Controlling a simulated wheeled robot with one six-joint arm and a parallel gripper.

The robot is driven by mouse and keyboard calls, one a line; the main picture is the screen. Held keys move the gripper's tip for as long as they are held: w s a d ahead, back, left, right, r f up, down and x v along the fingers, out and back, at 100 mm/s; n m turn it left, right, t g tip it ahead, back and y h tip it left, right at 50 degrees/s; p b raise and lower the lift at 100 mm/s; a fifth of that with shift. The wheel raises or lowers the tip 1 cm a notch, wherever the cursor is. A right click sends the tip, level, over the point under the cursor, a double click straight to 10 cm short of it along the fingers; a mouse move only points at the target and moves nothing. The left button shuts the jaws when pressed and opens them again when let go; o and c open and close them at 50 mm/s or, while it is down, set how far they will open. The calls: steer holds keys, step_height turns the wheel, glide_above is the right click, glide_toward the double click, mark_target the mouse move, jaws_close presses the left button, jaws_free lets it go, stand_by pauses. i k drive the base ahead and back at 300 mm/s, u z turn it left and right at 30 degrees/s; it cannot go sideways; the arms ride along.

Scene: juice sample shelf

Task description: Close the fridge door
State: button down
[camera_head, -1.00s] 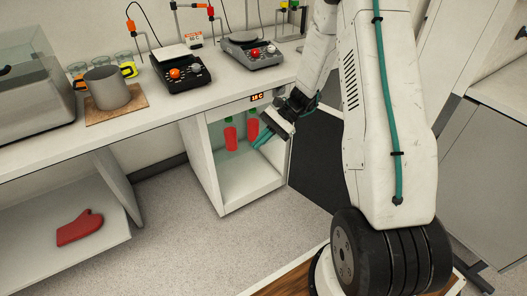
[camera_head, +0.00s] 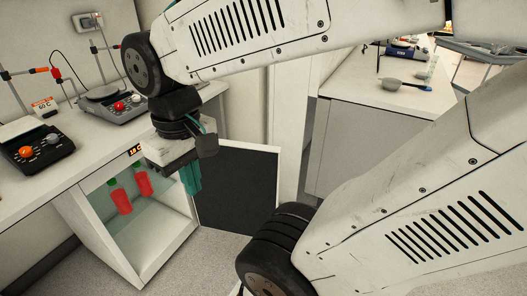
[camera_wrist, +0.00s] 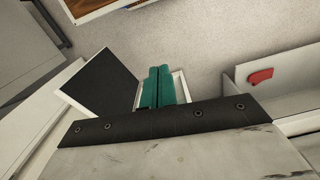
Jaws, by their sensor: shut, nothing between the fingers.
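The small fridge (camera_head: 158,262) stands under the left counter, with a display on its top edge. Its door (camera_head: 238,187) stands wide open to the right, showing a dark inner panel with a white rim. In the wrist view the door (camera_wrist: 100,82) lies left of my fingers. Two red bottles with green tops (camera_head: 143,182) are inside the fridge. My gripper (camera_head: 191,180) has green fingers, shut and empty, in front of the fridge opening near the door's hinge side. The fingers also show in the wrist view (camera_wrist: 158,86). I cannot tell whether they touch the door.
The counter (camera_head: 50,183) holds two hotplates (camera_head: 115,105) above the fridge. A red mitt (camera_wrist: 260,76) lies on a low shelf. Grey floor is free before the fridge.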

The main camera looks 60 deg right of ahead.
mark_target(239, 193)
steer(key=k, duration=0.5)
steer(key=z, duration=0.5)
steer(key=i, duration=1.05)
steer(key=z, duration=0.2)
